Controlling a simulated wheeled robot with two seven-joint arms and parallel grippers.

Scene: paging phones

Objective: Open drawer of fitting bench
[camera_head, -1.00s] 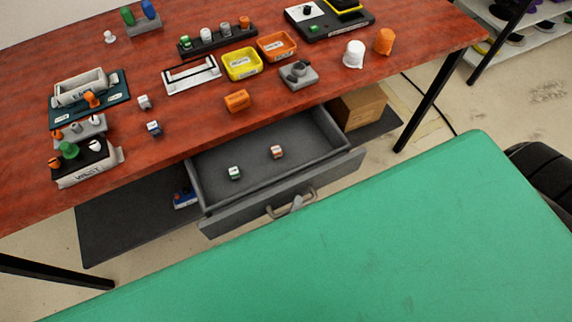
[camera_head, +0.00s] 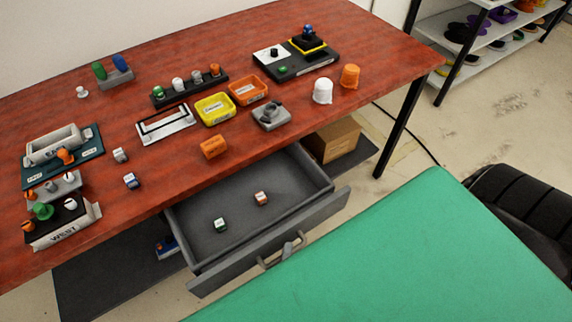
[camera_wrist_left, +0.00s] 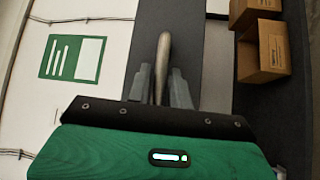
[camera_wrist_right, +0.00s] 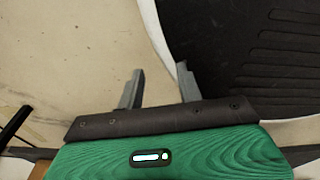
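The grey drawer (camera_head: 240,242) of the red-topped bench (camera_head: 115,110) stands open below the bench's front edge. A green-marked cube (camera_head: 221,224) and an orange-marked cube (camera_head: 262,198) lie inside. Its handle (camera_head: 268,263) is on the front panel. My left gripper (camera_head: 287,250) is at the handle, mostly hidden behind a green surface in the head view. In the left wrist view, its fingers (camera_wrist_left: 160,82) stand close on both sides of the handle bar (camera_wrist_left: 163,55). My right gripper (camera_wrist_right: 160,78) is open and empty, above pale floor; it is not seen in the head view.
A cardboard box (camera_head: 333,140) sits on the dark shelf right of the drawer. A black bench leg (camera_head: 402,120) stands at the right. Bins, caps and fixtures cover the bench top.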

